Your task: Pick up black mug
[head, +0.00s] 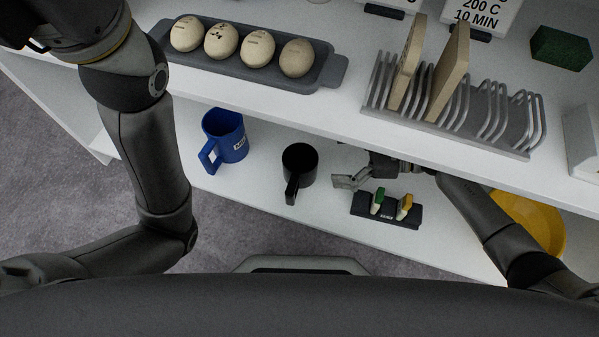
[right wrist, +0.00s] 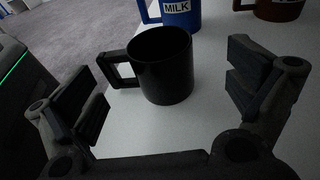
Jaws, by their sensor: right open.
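The black mug (head: 299,165) stands upright on the lower white shelf, its handle toward the front edge. In the right wrist view the black mug (right wrist: 165,68) is straight ahead, its handle to the left, between and beyond the fingers. My right gripper (head: 350,181) is just right of the mug in the head view, apart from it. In the right wrist view my right gripper (right wrist: 168,95) is open and empty, with its two fingers spread wide. My left arm comes in at the left of the head view, but its gripper is out of the picture.
A blue mug (head: 226,136) labelled milk (right wrist: 177,10) stands left of the black mug. A brown-red mug (right wrist: 278,8) is farther back. A dark holder with green and yellow pieces (head: 386,211) and a yellow bowl (head: 538,222) are to the right. The upper shelf (head: 300,107) overhangs behind.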

